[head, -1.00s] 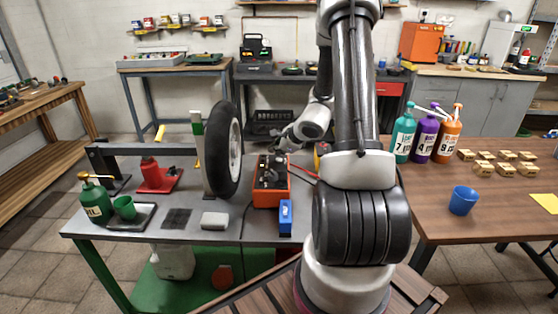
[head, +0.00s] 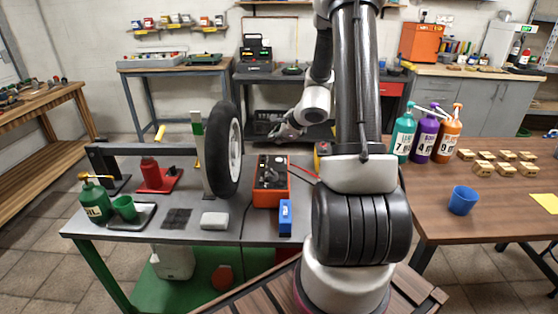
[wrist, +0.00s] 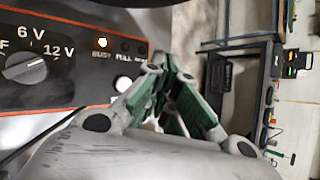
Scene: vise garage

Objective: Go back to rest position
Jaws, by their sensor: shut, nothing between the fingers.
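My gripper (head: 281,136) is shut and empty, raised above the back edge of the grey workbench (head: 150,226). It is behind and above the orange charger box (head: 268,199), apart from it. In the wrist view my gripper's green-padded fingers (wrist: 172,75) are together. The charger's black panel (wrist: 60,50) fills the left side there, with a dial (wrist: 24,66) between 6 V and 12 V marks and a lit lamp (wrist: 102,43) labelled BUSY.
A black wheel (head: 224,150) stands upright left of the charger. A blue box (head: 285,217) is at the bench's front edge. Bottles (head: 425,138) and a blue cup (head: 462,200) stand on the right table. Open air surrounds my gripper.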

